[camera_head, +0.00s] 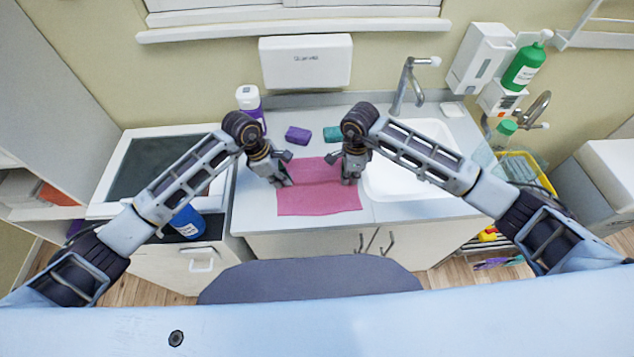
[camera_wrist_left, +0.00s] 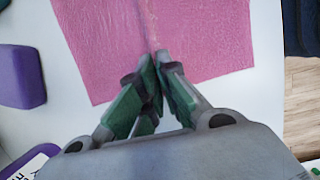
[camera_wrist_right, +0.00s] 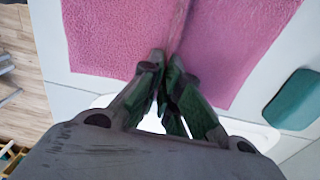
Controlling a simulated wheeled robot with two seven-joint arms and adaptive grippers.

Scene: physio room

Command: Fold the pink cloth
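The pink cloth (camera_head: 318,201) lies on the white counter, with a raised crease running across its middle from side to side. My left gripper (camera_head: 284,183) is at the cloth's left edge. In the left wrist view its fingertips (camera_wrist_left: 158,58) are closed together on the end of the crease in the cloth (camera_wrist_left: 100,40). My right gripper (camera_head: 350,182) is at the right edge. In the right wrist view its fingertips (camera_wrist_right: 166,58) are closed on the other end of the crease in the cloth (camera_wrist_right: 110,38). The fingers hide the pinched edges.
A purple block (camera_head: 298,136) and a teal block (camera_head: 331,133) lie behind the cloth. A white-capped purple bottle (camera_head: 249,101) stands at the back left. The sink (camera_head: 400,189) with its tap (camera_head: 404,85) is close on the right. The counter's front edge is just before the cloth.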

